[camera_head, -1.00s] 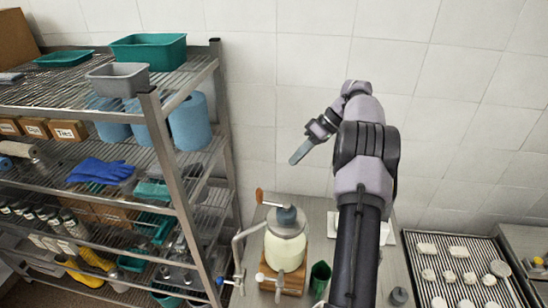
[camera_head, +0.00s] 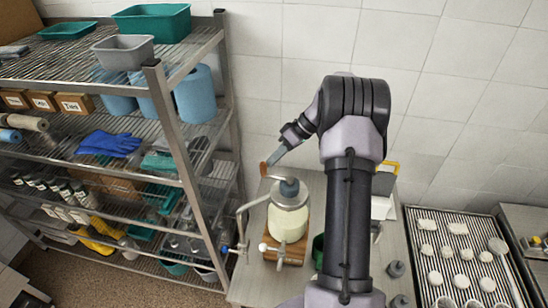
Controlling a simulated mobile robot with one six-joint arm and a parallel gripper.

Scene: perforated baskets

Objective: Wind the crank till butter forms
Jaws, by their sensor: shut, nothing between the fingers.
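The butter churn (camera_head: 287,222) is a glass jar of pale yellowish cream on a wooden base, with a dark cap on its lid. It stands on the steel table (camera_head: 250,290). Its crank handle (camera_head: 263,168) is a small orange-brown grip at the upper left of the lid. My gripper (camera_head: 273,160) is shut and empty, pointing down and left, with its tip right by the handle. I cannot tell whether it touches the handle. My arm hides part of the table right of the churn.
A wire shelf rack (camera_head: 165,120) with bins and bottles stands close on the left. A bent metal tap pipe (camera_head: 240,225) is beside the churn. A green cup (camera_head: 318,250) is partly behind my arm. A ribbed tray (camera_head: 465,265) of white pieces is at right.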

